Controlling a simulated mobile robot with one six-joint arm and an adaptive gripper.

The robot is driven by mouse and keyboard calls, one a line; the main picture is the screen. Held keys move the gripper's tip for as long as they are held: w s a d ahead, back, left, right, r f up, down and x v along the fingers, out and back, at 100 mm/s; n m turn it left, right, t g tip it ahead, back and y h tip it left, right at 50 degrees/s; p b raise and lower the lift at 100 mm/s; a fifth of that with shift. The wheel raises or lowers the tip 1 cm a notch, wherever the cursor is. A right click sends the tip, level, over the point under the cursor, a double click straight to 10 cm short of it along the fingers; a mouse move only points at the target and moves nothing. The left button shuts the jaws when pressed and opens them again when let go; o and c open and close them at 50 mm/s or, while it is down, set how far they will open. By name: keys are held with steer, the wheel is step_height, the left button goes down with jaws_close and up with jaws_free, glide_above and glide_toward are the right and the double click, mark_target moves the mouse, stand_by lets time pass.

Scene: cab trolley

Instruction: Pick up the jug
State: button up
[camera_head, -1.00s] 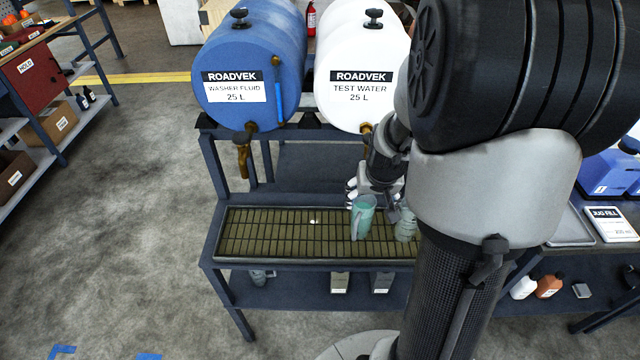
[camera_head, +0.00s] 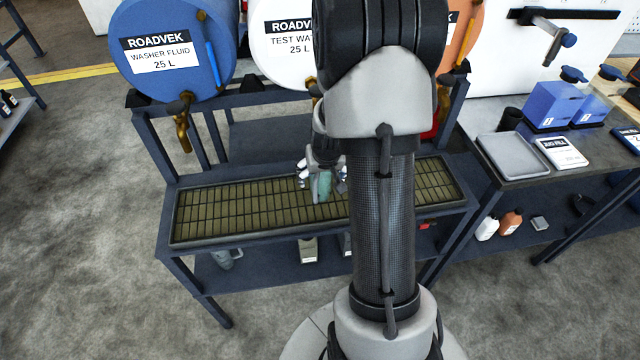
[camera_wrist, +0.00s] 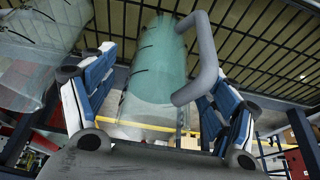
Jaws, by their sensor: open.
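The jug (camera_wrist: 160,65) is translucent with a green tint and has a grey handle (camera_wrist: 208,60). In the head view, the jug (camera_head: 323,187) stands on the slatted drip grate (camera_head: 230,214), partly hidden by my gripper (camera_head: 322,168). In the wrist view, my gripper (camera_wrist: 155,90) is open, with one blue-and-white finger on each side of the jug. The handle reaches toward the right finger and overlaps it in the picture. I cannot tell whether they touch. A second clear vessel (camera_wrist: 25,75) is outside the left finger.
A blue washer fluid drum (camera_head: 170,75) and a white test water drum (camera_head: 280,62) with taps stand behind the grate. A side table to the right holds a grey tray (camera_head: 512,155), a jug fill card (camera_head: 562,152) and blue containers (camera_head: 553,105). Floor at left is clear.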

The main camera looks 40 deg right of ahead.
steer(key=x, duration=0.2)
steer(key=shift+f+b, duration=0.3)
steer(key=shift+f, duration=0.05)
steer(key=shift+c, duration=0.3)
steer(key=c, duration=1.3)
steer(key=shift+r, duration=0.1)
steer(key=shift+c, duration=0.8)
steer(key=shift+r, duration=0.1)
